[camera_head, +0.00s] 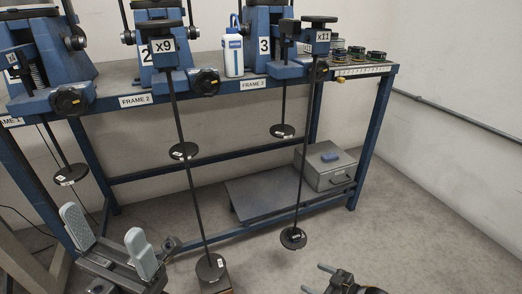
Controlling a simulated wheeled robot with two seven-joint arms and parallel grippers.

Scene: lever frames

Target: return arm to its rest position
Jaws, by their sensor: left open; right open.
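My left gripper (107,238) is at the lower left, in front of the bench, with its two grey pads spread apart and nothing between them. My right gripper (314,278) is at the bottom edge, partly cut off, with its two dark fingers apart and empty. Both grippers are clear of the lever frames. Frame 2 (157,70) has a dark lever with an x9 tag (162,45). Frame 3 (262,45) has one with an x11 tag (323,36). Frame 1 (45,55) is cut off at the left.
The blue bench (384,95) carries the frames, a white bottle (233,52) and several small weights (355,54). Rods with discs (210,267) hang in front, one near my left gripper. The floor at right is clear.

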